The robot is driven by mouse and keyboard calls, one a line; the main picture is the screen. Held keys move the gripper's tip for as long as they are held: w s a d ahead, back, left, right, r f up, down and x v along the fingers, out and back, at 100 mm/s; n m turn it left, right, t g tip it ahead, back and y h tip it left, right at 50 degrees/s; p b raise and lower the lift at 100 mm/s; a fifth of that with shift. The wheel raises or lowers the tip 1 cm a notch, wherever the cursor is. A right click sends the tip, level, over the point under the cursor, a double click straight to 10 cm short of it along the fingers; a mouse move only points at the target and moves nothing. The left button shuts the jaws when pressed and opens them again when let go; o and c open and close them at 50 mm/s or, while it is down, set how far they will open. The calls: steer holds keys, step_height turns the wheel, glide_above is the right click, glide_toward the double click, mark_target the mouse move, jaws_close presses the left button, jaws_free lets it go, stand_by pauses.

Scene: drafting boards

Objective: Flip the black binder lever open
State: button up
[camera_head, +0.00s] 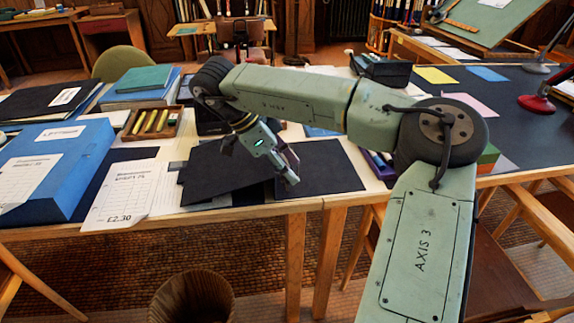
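A black binder (222,172) appears to lie spread on the near table, with a dark panel to the left of my gripper and another dark panel (328,170) to its right. My gripper (286,172) is over the middle of these panels, pointing down and to the right. I cannot tell whether it touches the binder. The binder's lever cannot be made out; my gripper and wrist cover that part. The gap between the fingers is too small and too much covered to show whether they are open or shut.
A blue box file (42,172) and price sheets (122,192) lie left of the binder. A wooden tray (153,124) stands behind them. A black box (382,68) stands at the back. A round wooden bin (192,298) stands on the floor in front.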

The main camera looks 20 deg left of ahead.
steer(key=shift+r, duration=0.1)
steer(key=v, duration=0.7)
steer(key=shift+s+a+r, duration=0.1)
steer(key=shift+a+r, duration=0.05)
stand_by(0.4)
